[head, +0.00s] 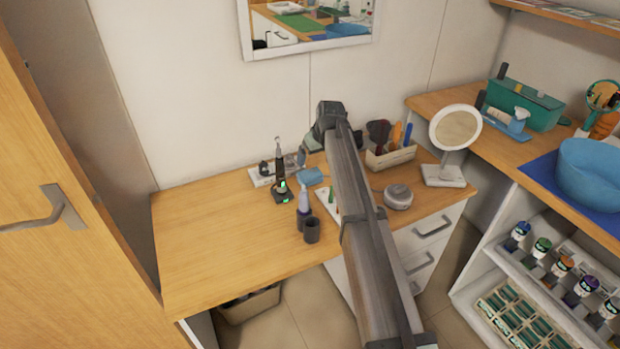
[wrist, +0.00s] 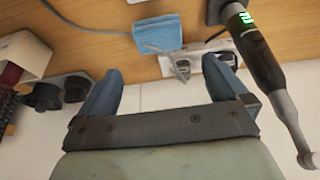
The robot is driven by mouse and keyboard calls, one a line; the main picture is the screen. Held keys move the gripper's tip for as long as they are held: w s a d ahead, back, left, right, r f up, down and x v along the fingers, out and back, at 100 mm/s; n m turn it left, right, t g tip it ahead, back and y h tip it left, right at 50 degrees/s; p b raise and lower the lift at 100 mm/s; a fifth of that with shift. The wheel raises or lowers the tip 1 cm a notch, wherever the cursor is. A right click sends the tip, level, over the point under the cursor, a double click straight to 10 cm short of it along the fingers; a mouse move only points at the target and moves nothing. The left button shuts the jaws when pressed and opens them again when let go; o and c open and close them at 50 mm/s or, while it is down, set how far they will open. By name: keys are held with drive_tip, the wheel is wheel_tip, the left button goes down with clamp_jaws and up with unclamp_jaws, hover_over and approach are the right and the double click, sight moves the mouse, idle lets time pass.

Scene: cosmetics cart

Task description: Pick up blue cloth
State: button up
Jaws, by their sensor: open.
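The blue cloth (head: 310,177) is a small folded square lying flat on the wooden desk, left of my arm in the head view. In the wrist view the cloth (wrist: 158,33) lies beyond my fingertips, roughly centred between them and apart from them.
An electric toothbrush (wrist: 250,50) stands close to the right finger in the wrist view. A white power strip with a plug (wrist: 195,62) and a grey cable lie beside the cloth. The desk's left is clear.

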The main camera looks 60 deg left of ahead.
sight(310, 173)
drive_tip(key=x, duration=1.3)
drive_tip(key=shift+w+a+r, duration=0.1)
drive_tip(key=shift+w+r, duration=0.05)
drive_tip(key=c, duration=0.7)
drive_tip(key=shift+o, duration=0.2)
drive_tip(key=shift+r, duration=0.1)
wheel_tip(310, 173, up, 10)
drive_tip(key=shift+f, duration=0.1)
